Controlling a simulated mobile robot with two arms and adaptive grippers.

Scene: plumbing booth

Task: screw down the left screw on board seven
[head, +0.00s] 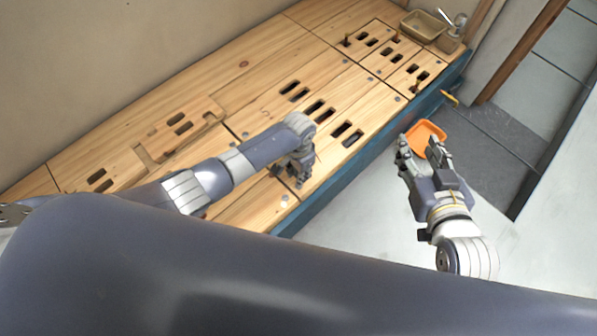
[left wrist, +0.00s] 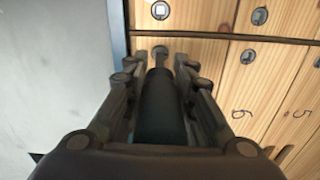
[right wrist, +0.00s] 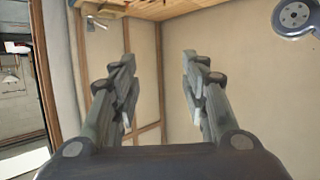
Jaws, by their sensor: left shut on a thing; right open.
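My left gripper (head: 298,174) is low over the front part of the wooden bench. In the left wrist view its fingers (left wrist: 160,72) are shut around a dark cylindrical tool handle (left wrist: 160,108). The tool's thin far end points at a round grey screw (left wrist: 159,50) near the board's edge; whether it touches the screw cannot be told. The board under the tool shows no readable number; boards beside it carry a 6 (left wrist: 241,114) and a 5 (left wrist: 299,114). My right gripper (head: 421,156) is open and empty, off the bench's front edge.
Other screws (left wrist: 160,10) (left wrist: 260,15) sit in neighbouring boards. The wooden bench (head: 245,63) has slotted boards and a blue front side (head: 345,183). An orange tray (head: 431,132) lies beyond my right gripper. A tan bin (head: 424,25) stands at the far end.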

